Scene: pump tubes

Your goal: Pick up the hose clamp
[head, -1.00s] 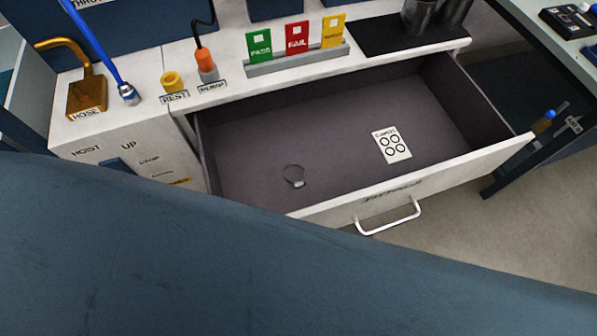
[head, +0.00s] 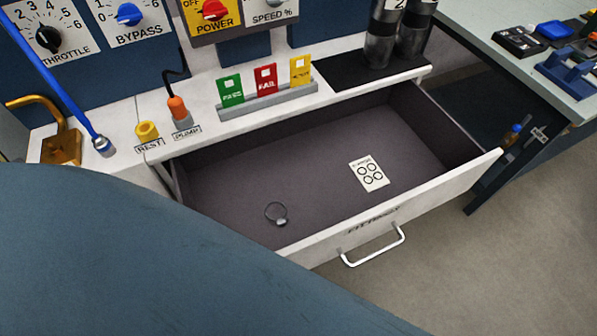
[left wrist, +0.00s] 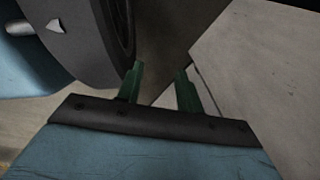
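The hose clamp (head: 276,213), a small thin metal ring with a lighter screw part, lies on the floor of the open drawer (head: 320,150), in its left front part in the head view. Neither gripper shows in the head view. In the left wrist view my left gripper (left wrist: 160,78) has its two green fingers apart with nothing between them. The clamp does not show in that view. My right gripper is not in view.
A white card with printed rings (head: 369,174) lies in the drawer. The drawer front has a white handle (head: 373,247). Green, red and yellow tags (head: 266,80) stand behind the drawer. A blue tool (head: 70,100) and an orange plug (head: 179,110) are at left.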

